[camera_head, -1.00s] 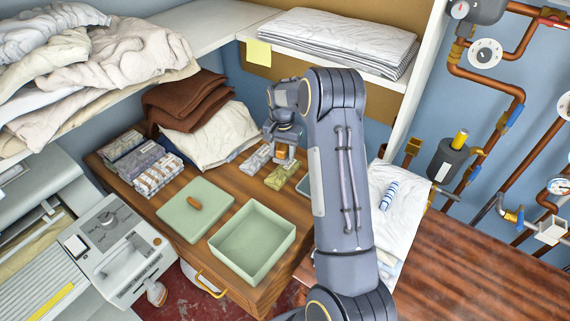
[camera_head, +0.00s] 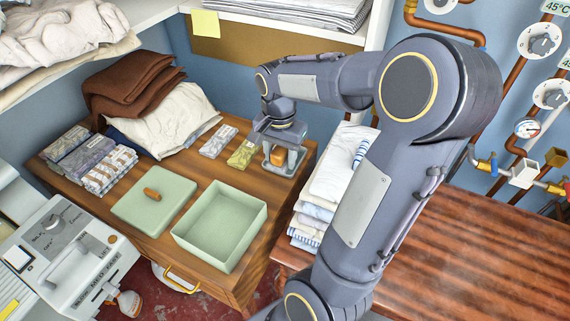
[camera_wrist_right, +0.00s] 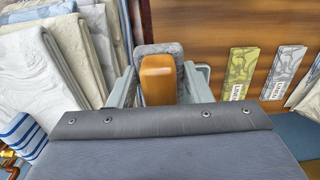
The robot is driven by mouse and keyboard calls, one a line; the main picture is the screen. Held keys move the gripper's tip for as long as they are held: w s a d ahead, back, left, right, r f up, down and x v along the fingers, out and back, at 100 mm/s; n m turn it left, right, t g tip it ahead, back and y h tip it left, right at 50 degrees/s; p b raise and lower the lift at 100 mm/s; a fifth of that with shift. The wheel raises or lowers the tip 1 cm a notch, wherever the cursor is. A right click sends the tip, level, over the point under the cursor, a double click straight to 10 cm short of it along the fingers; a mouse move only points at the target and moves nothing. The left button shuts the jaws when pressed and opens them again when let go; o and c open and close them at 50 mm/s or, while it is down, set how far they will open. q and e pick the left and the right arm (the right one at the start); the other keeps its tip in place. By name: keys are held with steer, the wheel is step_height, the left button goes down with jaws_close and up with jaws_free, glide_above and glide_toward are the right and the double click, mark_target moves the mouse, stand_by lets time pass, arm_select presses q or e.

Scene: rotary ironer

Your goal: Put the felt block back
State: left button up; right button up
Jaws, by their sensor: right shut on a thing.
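My right gripper (camera_head: 280,160) is shut on the felt block (camera_head: 277,156), at the right end of the wooden worktop. In the right wrist view the block shows a tan wooden grip (camera_wrist_right: 158,79) with grey felt (camera_wrist_right: 160,49) behind it, between the two fingers. It is low over the worktop, right of the olive packet (camera_head: 242,154). I cannot tell whether it touches the surface. Grey-green edges beside the block may be a shallow holder or finger parts; the gripper hides most of this spot. My left gripper is not in view.
An open green box (camera_head: 222,224) and its lid (camera_head: 154,204) lie at the worktop's front. A grey packet (camera_head: 218,141) lies beside the olive one. Folded linen (camera_head: 335,175) is stacked close right of the gripper. Cloths and several packets fill the left. A shelf hangs above.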

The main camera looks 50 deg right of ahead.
steer(key=shift+s+f, duration=0.1)
steer(key=shift+s, duration=0.1)
steer(key=w+d+f, duration=0.2)
steer(key=d+f, duration=0.1)
steer(key=w+d+f+p, duration=0.1)
steer(key=w+d+f, duration=0.5)
steer(key=d, duration=0.1)
steer(key=shift+w+p, duration=0.15)
steer(key=shift+p, duration=0.25)
steer(key=shift+w+d+f, duration=0.15)
steer(key=shift+d+f, duration=0.05)
steer(key=shift+f, duration=0.2)
step_height(320, 180, down, 3)
steer(key=shift+w+p, duration=0.1)
steer(key=shift+p, duration=0.35)
steer(key=shift+f, duration=0.1)
steer(key=shift+f, duration=0.15)
steer(key=o, duration=0.9)
